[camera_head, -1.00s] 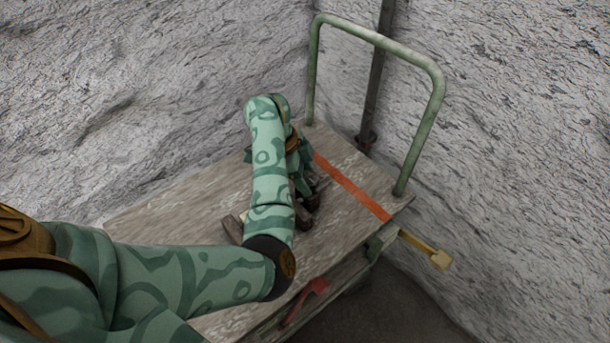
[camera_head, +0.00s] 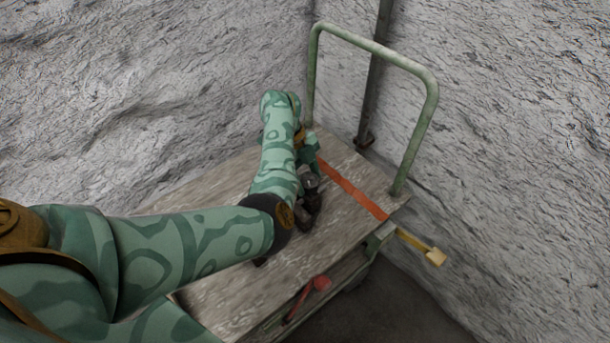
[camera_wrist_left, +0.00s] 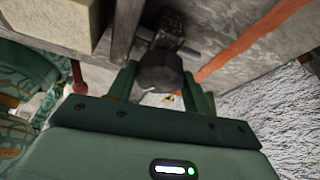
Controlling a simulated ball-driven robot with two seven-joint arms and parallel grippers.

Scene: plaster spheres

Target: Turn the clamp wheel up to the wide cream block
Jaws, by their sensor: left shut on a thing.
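My left gripper (camera_wrist_left: 160,88) is shut on the dark clamp wheel (camera_wrist_left: 160,70), with one green finger on each side of it. The clamp's dark body (camera_wrist_left: 168,28) and a grey rod stand just beyond the wheel. A wide cream block (camera_wrist_left: 50,18) fills the upper left of the left wrist view. A dark upright bar (camera_wrist_left: 124,32) lies along the block's right side; I cannot tell whether they touch. In the head view the gripper (camera_head: 311,168) is over the cart, by the dark clamp (camera_head: 309,198), and my arm hides the block. My right gripper is out of view.
The clamp is on a wooden cart top (camera_head: 240,300) with an orange stripe (camera_head: 350,187). A green push handle (camera_head: 428,120) rises at the far end. Rough pale walls stand close behind.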

